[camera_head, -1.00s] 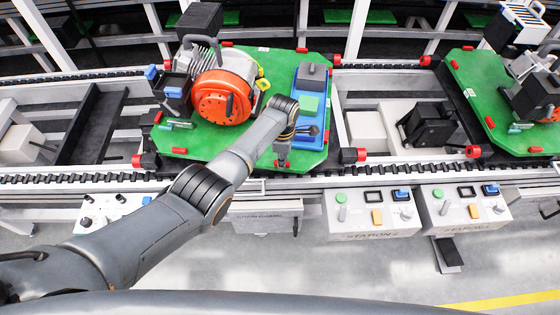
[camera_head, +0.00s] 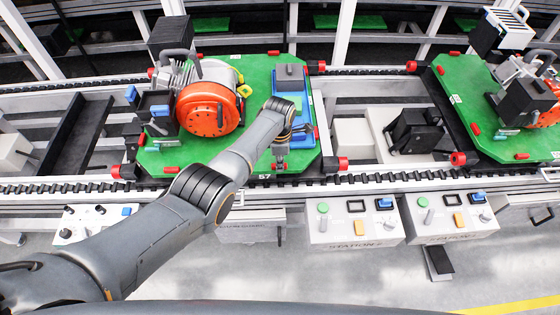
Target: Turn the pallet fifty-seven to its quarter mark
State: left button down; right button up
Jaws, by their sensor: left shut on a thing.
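Pallet 57 (camera_head: 222,163) is a green plate with cut corners and red tabs, lying flat on the conveyor with "57" on its front edge. It carries an orange and grey motor (camera_head: 208,108) and a blue tray (camera_head: 307,118) with a grey block. My left gripper (camera_head: 280,165) points down at the front edge of the pallet, right of the number. It is shut on what looks like a small red tab there. My forearm and wrist hide part of the pallet and tray. The quarter mark cannot be made out. My right gripper is out of view.
Another loaded green pallet (camera_head: 475,130) lies to the right, past a gap with a black device (camera_head: 415,132). Station control boxes (camera_head: 352,221) line the front of the conveyor. A dark crossbar (camera_head: 75,135) lies to the left. Black posts and white framing stand behind.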

pick_arm(q)
jog(key=c, duration=1.3)
grip_release()
jog(key=shift+r, duration=0.5)
notch_tip(320, 180, up, 11)
